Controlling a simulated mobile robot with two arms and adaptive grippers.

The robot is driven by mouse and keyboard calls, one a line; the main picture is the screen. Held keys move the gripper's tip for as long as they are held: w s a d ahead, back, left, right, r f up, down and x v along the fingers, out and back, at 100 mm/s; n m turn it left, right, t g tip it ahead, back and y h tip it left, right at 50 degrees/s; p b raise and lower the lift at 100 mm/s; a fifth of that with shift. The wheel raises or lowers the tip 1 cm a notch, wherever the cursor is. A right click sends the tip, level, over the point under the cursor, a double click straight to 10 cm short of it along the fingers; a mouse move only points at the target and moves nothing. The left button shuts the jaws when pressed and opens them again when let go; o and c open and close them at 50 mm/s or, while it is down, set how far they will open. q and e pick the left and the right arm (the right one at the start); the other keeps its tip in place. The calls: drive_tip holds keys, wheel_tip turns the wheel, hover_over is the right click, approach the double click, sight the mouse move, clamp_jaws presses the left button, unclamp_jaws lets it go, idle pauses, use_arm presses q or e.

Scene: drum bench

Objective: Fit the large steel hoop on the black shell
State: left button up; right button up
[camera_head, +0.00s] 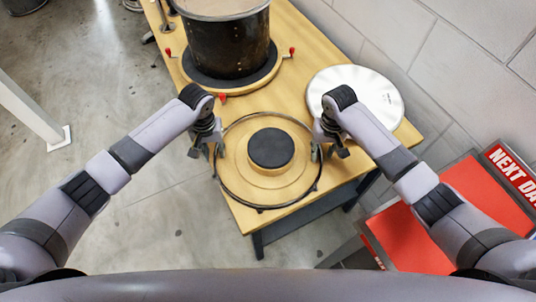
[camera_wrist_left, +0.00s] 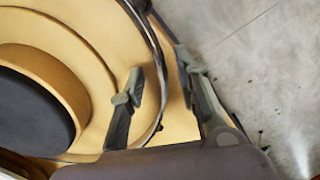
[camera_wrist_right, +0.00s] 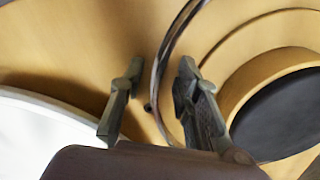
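The large steel hoop (camera_head: 262,208) is a thin dark metal ring lying around a round wooden stand at the near end of the bench. The black shell (camera_head: 228,50) stands upright on a dark round base further back, with a pale top. My left gripper (camera_head: 206,148) is at the hoop's left side; in the left wrist view its open fingers (camera_wrist_left: 162,95) have the hoop's rim (camera_wrist_left: 157,50) between them. My right gripper (camera_head: 328,148) is at the right side; in the right wrist view its open fingers (camera_wrist_right: 155,95) straddle the rim (camera_wrist_right: 167,55). Contact with the rim is unclear.
The wooden stand (camera_head: 234,160) has a black round pad (camera_head: 271,148) on top. A white round drum head (camera_head: 375,92) lies to the right, by my right gripper. Red-tipped clamps (camera_head: 291,52) surround the shell's base. A red-topped box (camera_head: 410,238) stands at the lower right.

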use_arm(q)
drive_tip(key=shift+f, duration=0.5)
use_arm(e)
drive_tip(key=shift+f, duration=0.5)
use_arm(q)
drive_tip(key=shift+c, duration=0.6)
use_arm(e)
drive_tip(key=shift+c, duration=0.5)
use_arm(q)
clamp_jaws()
use_arm(e)
clamp_jaws()
